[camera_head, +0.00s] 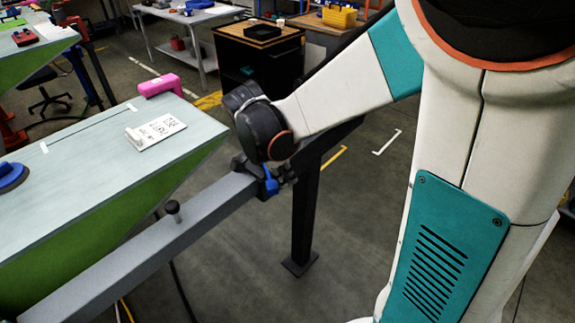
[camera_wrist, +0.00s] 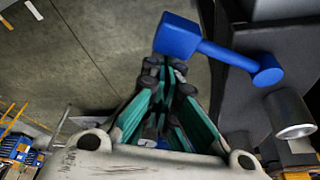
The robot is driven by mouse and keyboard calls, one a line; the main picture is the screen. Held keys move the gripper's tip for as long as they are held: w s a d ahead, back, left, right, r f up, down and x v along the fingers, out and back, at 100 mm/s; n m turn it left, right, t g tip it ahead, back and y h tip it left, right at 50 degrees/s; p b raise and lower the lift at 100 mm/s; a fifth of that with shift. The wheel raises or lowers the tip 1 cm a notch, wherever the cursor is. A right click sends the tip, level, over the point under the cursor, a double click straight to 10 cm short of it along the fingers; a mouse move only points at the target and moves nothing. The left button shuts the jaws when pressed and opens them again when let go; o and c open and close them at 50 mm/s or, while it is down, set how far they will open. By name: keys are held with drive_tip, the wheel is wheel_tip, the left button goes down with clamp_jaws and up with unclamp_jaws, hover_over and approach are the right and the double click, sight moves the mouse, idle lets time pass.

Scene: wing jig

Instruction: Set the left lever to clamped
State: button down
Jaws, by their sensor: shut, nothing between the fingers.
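A blue lever (camera_wrist: 215,47) shows in the wrist view, with a block-shaped end at the upper middle and a round end at the right against a dark fixture. My gripper (camera_wrist: 166,68), with teal fingers, is shut and empty. Its tips are just below the block end in the picture; I cannot tell whether they touch. In the head view the blue lever (camera_head: 270,184) shows at the far end of the grey beam, below my dark wrist. My wrist hides most of the gripper there. It is the only lever I can make out.
The grey beam (camera_head: 140,246) carries a dark knob (camera_head: 173,209). A dark post (camera_head: 305,215) stands under the beam end. A metal cylinder (camera_wrist: 290,113) sits near the lever.

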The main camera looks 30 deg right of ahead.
drive_tip(key=shift+a, duration=0.75)
drive_tip(key=shift+a, duration=0.1)
drive_tip(key=s+d, duration=0.1)
drive_tip(key=d, duration=0.3)
drive_tip(key=p+v, duration=0.3)
drive_tip(key=v, duration=0.7)
drive_tip(key=shift+w+d+p, duration=0.2)
drive_tip(key=shift+p, duration=0.15)
